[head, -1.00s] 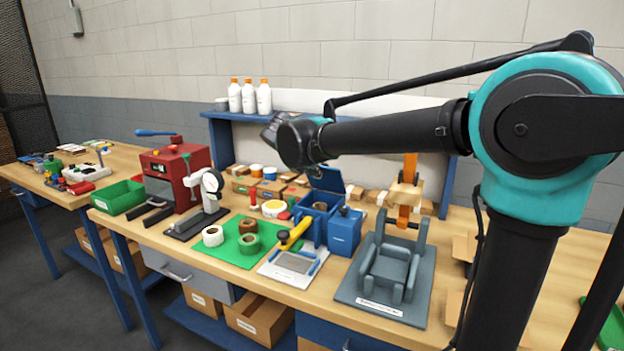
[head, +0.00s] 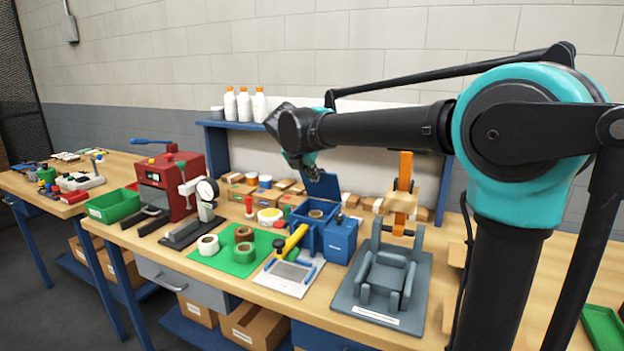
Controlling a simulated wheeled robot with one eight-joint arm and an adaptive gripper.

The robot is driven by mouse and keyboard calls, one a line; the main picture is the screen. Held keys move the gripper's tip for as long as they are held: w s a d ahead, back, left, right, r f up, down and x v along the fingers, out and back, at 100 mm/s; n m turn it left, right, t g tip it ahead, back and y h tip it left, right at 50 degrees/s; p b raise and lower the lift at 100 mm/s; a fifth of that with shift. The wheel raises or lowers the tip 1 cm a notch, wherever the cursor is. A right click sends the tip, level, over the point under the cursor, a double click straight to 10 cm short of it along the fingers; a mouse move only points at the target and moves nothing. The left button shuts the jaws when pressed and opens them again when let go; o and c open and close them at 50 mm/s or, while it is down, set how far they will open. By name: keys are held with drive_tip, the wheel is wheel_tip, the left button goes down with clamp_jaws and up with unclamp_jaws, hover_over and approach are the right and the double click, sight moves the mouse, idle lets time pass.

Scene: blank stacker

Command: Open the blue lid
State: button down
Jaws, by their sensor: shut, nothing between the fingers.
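The blue lid (head: 324,187) stands raised at the back of an open blue box (head: 311,238), tilted up from its rim. A brown round thing (head: 316,214) shows in the box's opening. My gripper (head: 313,175) is at the end of my arm, just above the lid's upper left edge. It is small and dark here; its fingers look closed with nothing held. I cannot tell whether it touches the lid.
A second, closed blue box (head: 340,238) stands right beside the open one. A yellow-handled tool (head: 293,241) is close in front. A grey fixture (head: 388,277) with an orange post (head: 403,185) stands to the right. Rolls lie on a green mat (head: 234,266).

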drive_tip(key=w+r+g, duration=0.1)
drive_tip(key=w+d+r+g+y, duration=0.1)
drive_tip(key=w+g, duration=0.1)
drive_tip(key=shift+w+d, duration=0.15)
drive_tip(key=shift+w, duration=0.1)
drive_tip(key=shift+w+d+r, duration=0.15)
drive_tip(key=shift+w, duration=0.35)
drive_tip(key=shift+w+d+r, duration=0.15)
drive_tip(key=shift+w, duration=0.3)
drive_tip(key=shift+s, duration=0.1)
